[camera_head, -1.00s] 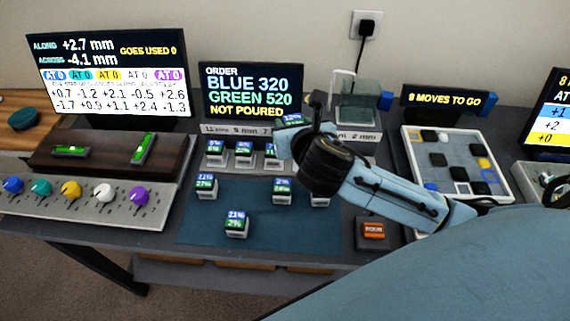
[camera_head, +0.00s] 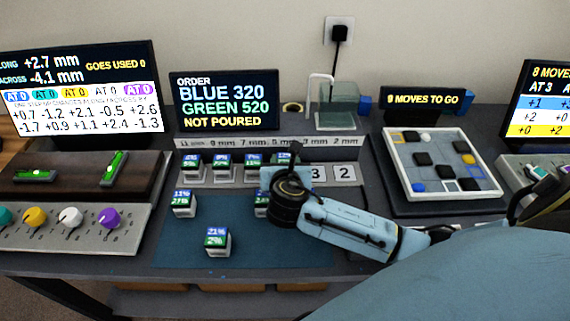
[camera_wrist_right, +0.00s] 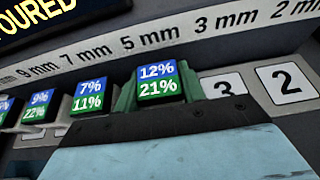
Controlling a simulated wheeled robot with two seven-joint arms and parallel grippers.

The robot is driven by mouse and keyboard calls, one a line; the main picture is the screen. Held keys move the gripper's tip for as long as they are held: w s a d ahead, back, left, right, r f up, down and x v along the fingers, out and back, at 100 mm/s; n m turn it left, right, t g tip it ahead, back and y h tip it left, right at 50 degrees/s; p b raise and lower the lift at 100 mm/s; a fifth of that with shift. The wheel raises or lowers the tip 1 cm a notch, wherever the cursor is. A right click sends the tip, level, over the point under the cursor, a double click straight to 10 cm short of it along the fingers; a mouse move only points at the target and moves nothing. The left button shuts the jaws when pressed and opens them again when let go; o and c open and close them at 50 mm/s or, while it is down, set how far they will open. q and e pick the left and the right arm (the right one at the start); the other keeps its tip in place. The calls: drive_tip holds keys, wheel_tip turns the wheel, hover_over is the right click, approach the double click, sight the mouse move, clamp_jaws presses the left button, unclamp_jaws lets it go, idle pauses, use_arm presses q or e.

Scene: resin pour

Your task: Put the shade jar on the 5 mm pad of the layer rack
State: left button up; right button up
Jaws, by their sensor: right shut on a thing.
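The shade jar, with a blue and green label reading 12% and 21%, shows in the wrist view (camera_wrist_right: 158,82) and partly in the head view (camera_head: 283,159). My right gripper (camera_wrist_right: 158,92) is shut on it, with greenish fingers at both sides. The jar is at the 5 mm place of the layer rack (camera_head: 320,142), under the "5 mm" label and left of the bare 3 pad (camera_wrist_right: 223,86). Its underside is hidden, so I cannot tell whether it touches the pad. My left gripper is not in view.
A 7%/11% jar (camera_wrist_right: 88,96) stands just left of the held jar, with more jars further left. The 2 pad (camera_wrist_right: 287,82) is bare. Jars (camera_head: 217,241) (camera_head: 183,204) stand on the blue mat (camera_head: 310,240); my arm partly covers another. A glass tank (camera_head: 338,107) stands behind the rack.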

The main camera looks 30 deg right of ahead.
drive_tip(key=shift+f, duration=0.15)
drive_tip(key=o, duration=1)
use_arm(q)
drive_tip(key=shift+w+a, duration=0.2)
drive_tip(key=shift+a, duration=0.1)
use_arm(e)
drive_tip(key=shift+o, duration=0.2)
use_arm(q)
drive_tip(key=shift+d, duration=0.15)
